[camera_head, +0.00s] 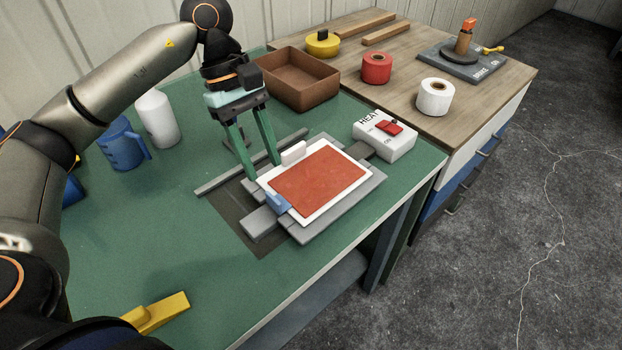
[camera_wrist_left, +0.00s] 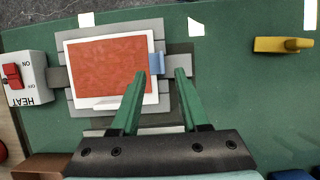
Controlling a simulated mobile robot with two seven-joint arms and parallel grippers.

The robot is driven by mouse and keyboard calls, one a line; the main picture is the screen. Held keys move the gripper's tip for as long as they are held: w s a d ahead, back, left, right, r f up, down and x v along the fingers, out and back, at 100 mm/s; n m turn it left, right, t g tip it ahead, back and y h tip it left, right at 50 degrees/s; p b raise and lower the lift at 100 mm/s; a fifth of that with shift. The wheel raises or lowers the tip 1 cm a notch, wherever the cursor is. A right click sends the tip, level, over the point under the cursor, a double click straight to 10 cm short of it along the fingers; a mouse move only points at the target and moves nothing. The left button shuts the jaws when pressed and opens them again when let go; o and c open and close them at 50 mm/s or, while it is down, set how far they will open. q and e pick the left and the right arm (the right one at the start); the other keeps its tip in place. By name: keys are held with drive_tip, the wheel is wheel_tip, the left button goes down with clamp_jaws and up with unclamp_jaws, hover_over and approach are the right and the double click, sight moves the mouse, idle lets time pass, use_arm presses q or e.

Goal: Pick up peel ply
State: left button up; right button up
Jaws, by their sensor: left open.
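A flat red sheet (camera_head: 318,177) lies on a larger white sheet (camera_head: 262,181) on a stepped grey plate (camera_head: 318,230). A blue tab (camera_head: 279,203) sits at the white sheet's near-left corner. I cannot tell which layer is the peel ply. My left gripper (camera_head: 263,171) is open and empty, its green fingers pointing down over the plate's left side. In the left wrist view the blue tab (camera_wrist_left: 156,63) shows between and beyond the fingertips (camera_wrist_left: 161,73). The gap between fingertips and sheet is unclear. My right gripper is not in view.
A white HEAT box (camera_head: 385,136) with a red switch stands right of the plate. A brown tray (camera_head: 298,80) is behind. A yellow block (camera_head: 157,314) lies near the front.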

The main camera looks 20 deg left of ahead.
sight(273, 197)
use_arm(q)
drive_tip(key=x, duration=0.6)
drive_tip(key=shift+s+a+f, duration=0.1)
drive_tip(key=shift+s+f, duration=0.1)
drive_tip(key=shift+f, duration=0.1)
clamp_jaws()
idle(0.4)
